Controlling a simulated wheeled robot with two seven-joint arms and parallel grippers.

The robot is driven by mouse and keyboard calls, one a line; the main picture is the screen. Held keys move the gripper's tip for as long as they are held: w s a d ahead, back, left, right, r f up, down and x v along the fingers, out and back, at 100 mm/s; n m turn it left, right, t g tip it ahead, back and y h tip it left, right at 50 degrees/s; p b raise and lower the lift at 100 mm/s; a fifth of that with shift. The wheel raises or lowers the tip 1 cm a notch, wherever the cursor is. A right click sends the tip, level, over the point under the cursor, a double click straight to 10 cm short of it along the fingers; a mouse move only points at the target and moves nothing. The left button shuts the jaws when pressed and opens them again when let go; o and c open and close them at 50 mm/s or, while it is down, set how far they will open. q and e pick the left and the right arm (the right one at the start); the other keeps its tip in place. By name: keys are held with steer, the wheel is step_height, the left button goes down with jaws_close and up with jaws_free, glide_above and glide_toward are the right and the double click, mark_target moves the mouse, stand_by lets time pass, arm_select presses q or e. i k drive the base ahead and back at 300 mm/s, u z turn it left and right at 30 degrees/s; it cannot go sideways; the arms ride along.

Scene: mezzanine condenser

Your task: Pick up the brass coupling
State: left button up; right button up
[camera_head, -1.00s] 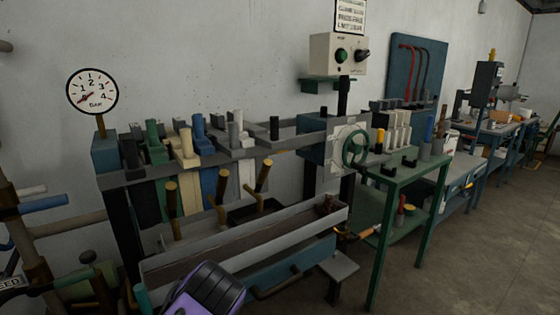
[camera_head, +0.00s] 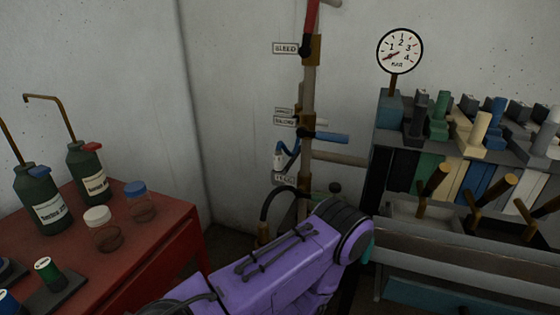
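I cannot make out a separate brass coupling for certain. Brass-coloured fittings sit on the upright pipe (camera_head: 309,85) in the middle, one (camera_head: 314,48) near the BLEED tag and another (camera_head: 308,121) lower down. A black hose (camera_head: 271,203) curves down beside the pipe to a small brass-coloured end (camera_head: 263,236), partly behind my purple arm. That arm reaches in from the lower left, and its far end lies in front of the pipe's foot. Neither gripper's fingers show.
A rack of coloured levers (camera_head: 465,150) with a pressure gauge (camera_head: 400,50) and a trough stands at right.

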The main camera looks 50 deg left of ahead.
mark_target(264, 233)
steer(key=u, duration=1.4)
